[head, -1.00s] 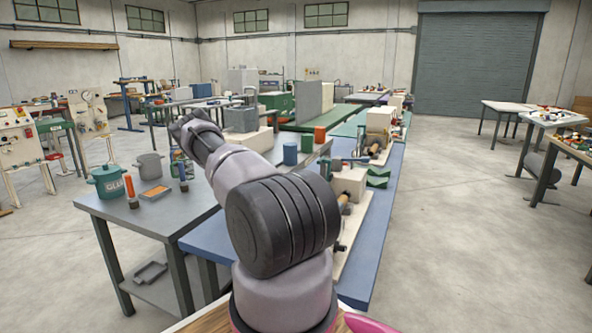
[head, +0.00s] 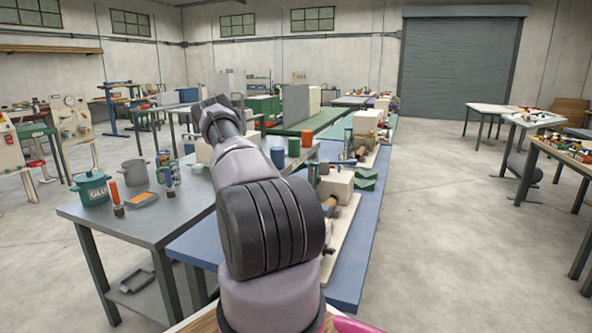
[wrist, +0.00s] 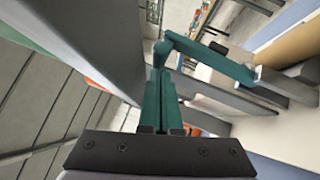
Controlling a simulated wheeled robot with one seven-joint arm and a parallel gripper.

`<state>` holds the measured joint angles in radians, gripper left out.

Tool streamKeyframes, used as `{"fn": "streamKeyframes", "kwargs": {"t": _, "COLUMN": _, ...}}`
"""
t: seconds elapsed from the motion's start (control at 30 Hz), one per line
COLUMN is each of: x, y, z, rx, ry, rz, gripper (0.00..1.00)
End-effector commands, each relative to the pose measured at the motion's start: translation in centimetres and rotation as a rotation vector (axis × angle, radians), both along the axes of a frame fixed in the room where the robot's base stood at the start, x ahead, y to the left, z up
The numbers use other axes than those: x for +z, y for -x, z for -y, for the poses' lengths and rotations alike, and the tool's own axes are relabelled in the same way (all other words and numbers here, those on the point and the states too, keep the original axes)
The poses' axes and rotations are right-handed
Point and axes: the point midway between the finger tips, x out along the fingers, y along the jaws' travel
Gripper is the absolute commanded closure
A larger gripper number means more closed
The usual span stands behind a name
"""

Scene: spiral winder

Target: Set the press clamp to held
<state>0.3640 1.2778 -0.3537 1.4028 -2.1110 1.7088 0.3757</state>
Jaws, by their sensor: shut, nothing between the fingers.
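I cannot make out the press clamp for certain in either view. A winder-like machine with a cream block (head: 336,187) and a wooden roller stands on the blue bench, partly hidden behind my arm. My gripper (head: 212,112) is at the far end of my arm, raised above the benches and seen from behind. In the wrist view my gripper (wrist: 161,78) shows teal fingers close together, shut and empty. A teal bar (wrist: 208,57) crosses beyond the fingertips to the right; I cannot tell what it belongs to or whether it touches them.
The blue bench (head: 350,262) runs away from me. A grey table (head: 90,212) at left holds a teal glue pot (head: 92,188), a grey pot (head: 134,172) and an orange-topped bottle (head: 115,195). Green V-shaped blocks (head: 365,182) sit beyond the cream block.

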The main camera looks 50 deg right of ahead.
Motion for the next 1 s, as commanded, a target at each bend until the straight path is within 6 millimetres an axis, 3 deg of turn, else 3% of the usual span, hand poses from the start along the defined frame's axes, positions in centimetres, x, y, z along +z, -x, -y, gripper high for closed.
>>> {"fn": "streamKeyframes", "kwargs": {"t": 0.47, "x": 0.8, "y": 1.6, "z": 0.7, "rx": -0.001, "ry": -0.051, "rz": 0.13, "gripper": 1.0}}
{"fn": "streamKeyframes", "kwargs": {"t": 0.83, "x": 0.7, "y": 1.4, "z": 0.4, "rx": 0.0, "ry": -0.05, "rz": 0.128, "gripper": 1.0}}
{"fn": "streamKeyframes", "kwargs": {"t": 1.0, "x": 0.2, "y": 0.1, "z": -1.1, "rx": 0.002, "ry": -0.05, "rz": 0.129, "gripper": 1.0}}
